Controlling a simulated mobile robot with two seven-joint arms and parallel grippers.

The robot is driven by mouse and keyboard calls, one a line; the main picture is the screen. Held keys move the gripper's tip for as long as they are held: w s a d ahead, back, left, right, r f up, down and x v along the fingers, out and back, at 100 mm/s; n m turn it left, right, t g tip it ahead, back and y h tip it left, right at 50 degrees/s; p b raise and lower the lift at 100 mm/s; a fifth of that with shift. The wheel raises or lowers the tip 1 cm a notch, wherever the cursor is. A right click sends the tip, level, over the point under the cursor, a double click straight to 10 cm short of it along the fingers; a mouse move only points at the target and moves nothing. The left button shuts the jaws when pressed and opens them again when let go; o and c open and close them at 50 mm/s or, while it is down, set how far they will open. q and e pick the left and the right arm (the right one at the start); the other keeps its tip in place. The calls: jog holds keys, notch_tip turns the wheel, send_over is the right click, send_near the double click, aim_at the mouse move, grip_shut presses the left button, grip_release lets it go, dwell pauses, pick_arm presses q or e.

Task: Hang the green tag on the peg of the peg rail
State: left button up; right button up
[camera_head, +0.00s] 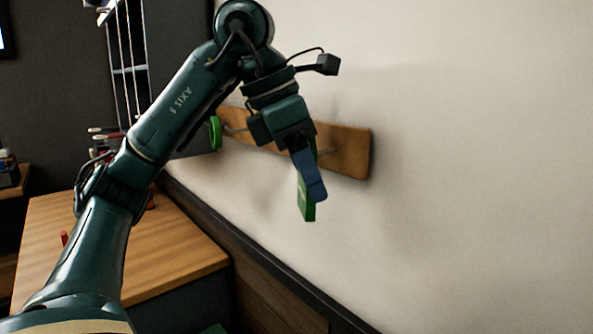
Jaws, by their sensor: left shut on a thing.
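The wooden peg rail (350,150) is fixed to the pale wall. One peg (327,151) sticks out near its right end, just beside my left gripper. My left gripper (311,180) points down in front of the rail and is shut on the green tag (307,208). The tag hangs below and behind the fingers, its lower part showing. The fingers hide most of its upper part, so I cannot tell whether it touches the peg. My right gripper is not in view.
A green ring-shaped thing (215,132) is at the rail's left end, by another peg (234,130). A wooden-topped counter (185,245) stands at the lower left. A wire rack (125,60) is at the upper left. The wall right of the rail is bare.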

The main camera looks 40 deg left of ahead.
pick_arm(q)
jog(key=shift+w+d+f, duration=0.1)
jog(key=shift+w+f, duration=0.2)
jog(key=shift+w, duration=0.3)
jog(key=shift+w+f, duration=0.3)
jog(key=shift+w, duration=0.3)
jog(key=o, duration=1)
jog(key=shift+d, duration=0.1)
jog(key=shift+o, duration=0.2)
jog(key=shift+r, duration=0.1)
